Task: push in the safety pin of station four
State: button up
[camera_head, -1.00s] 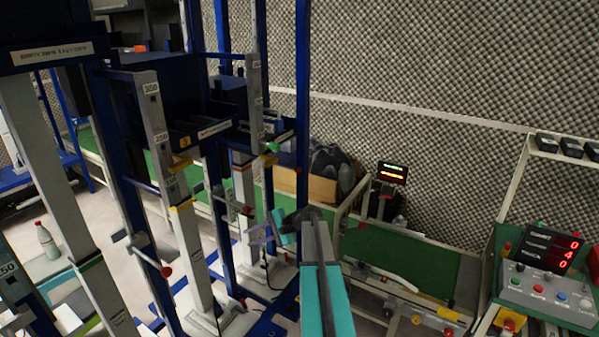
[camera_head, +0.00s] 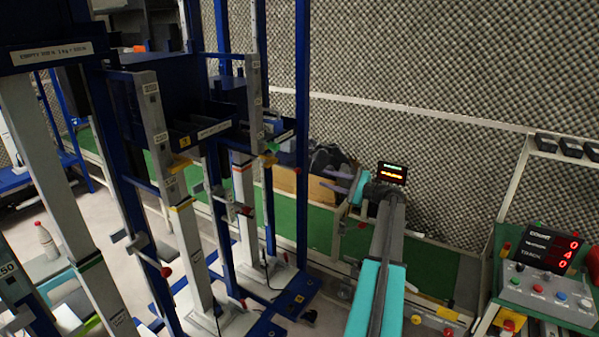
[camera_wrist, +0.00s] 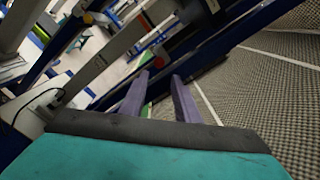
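My gripper (camera_head: 338,181) is raised at the end of my teal and grey arm, right of the blue and white test columns, its purple fingers pointing left. In the wrist view my gripper (camera_wrist: 160,75) has its two fingers apart with nothing between them. A red knob (camera_wrist: 158,62) shows beyond the fingertips, on or beside a blue column; the gripper is not touching it. In the head view a red knob (camera_head: 166,271) sits low on a nearer column. I cannot tell which knob is the pin of station four; the station numbers are too small to read.
Blue and white columns (camera_head: 183,235) crowd the left. A cardboard box (camera_head: 284,179) with dark bags stands behind. A control panel (camera_head: 541,290) with a red display is at the right. A green-topped bench (camera_head: 430,268) lies behind my arm.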

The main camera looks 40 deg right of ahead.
aim_at(300, 171)
jog(key=shift+w, duration=0.1)
jog(key=p+x, duration=0.5)
jog(key=x, duration=0.8)
jog(key=shift+w+a, duration=0.1)
jog(key=shift+w, duration=0.25)
grip_shut()
